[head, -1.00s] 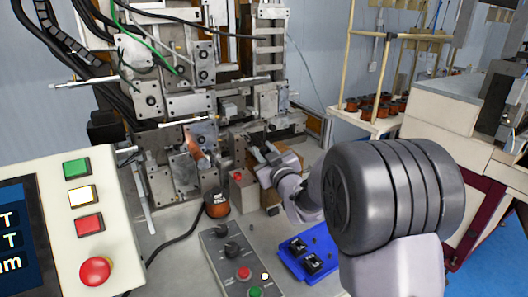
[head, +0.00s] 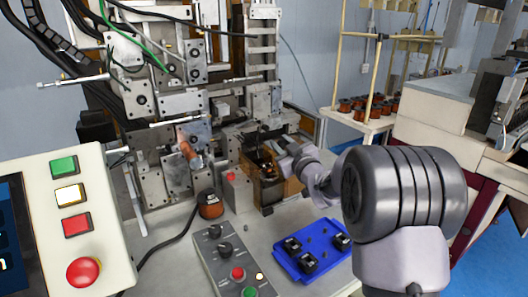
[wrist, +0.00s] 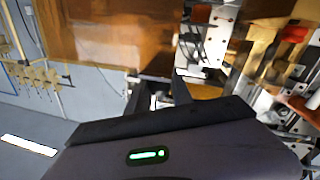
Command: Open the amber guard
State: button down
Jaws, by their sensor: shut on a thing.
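The amber guard (wrist: 110,40) is a see-through brown-orange panel filling much of the top of the wrist view, close beyond my fingers. In the head view the amber guard (head: 291,187) shows as brown panels low on the machine, partly behind my gripper (head: 282,154). Dark parts show inside the space to its left. In the wrist view my gripper (wrist: 158,82) has its two dark fingers closed around a small part at the guard's edge. That part is mostly hidden between the fingers.
A blue tray (head: 285,264) with several black parts lies on the table in front. A grey control box (head: 213,256) and a copper spool (head: 211,205) stand left of it. Machine plates and brackets are close by in the wrist view. A shelf of spools stands back right.

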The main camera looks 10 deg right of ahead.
jog(key=shift+w+d, duration=0.25)
jog(key=shift+d, duration=0.5)
jog(key=shift+w+d, duration=0.2)
jog(key=shift+d, duration=0.5)
jog(key=c, duration=1.1)
grip_release()
jog(key=s+d+p, duration=0.1)
jog(key=s, duration=1)
jog(key=s+d+p, duration=0.1)
jog(key=s, duration=0.5)
jog(key=shift+s+d+p, duration=0.1)
jog(key=shift+d+p, duration=0.2)
